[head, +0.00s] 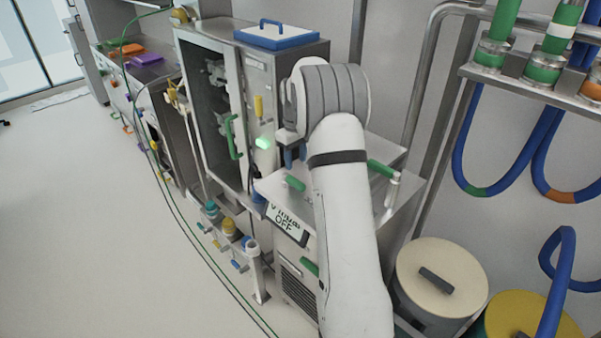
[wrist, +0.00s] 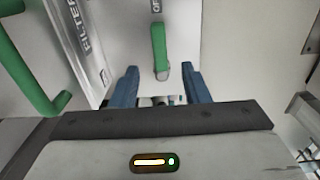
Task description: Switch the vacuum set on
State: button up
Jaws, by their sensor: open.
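The vacuum set is a steel cabinet with a sign (head: 288,222) on its front that reads OFF under a partly hidden word. A short green lever (head: 295,183) lies on its top, just below my gripper (head: 293,156). The fingers are open, with gaps on both sides of the lever. Whether they are at its height I cannot tell. My arm hides part of the cabinet.
A glass-doored steel cabinet (head: 258,105) with a green handle (head: 231,137) and a lit green lamp (head: 263,142) stands at left. A second green handle (head: 382,168) is right of my arm. A lidded drum (head: 440,278) stands lower right. Open floor (head: 80,220) lies left.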

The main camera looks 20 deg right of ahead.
aim_at(296, 181)
notch_tip(296, 181, down, 8)
jog(key=shift+w+d+f+p, duration=0.1)
jog(key=shift+p, duration=0.45)
grip_shut()
dwell(0.3)
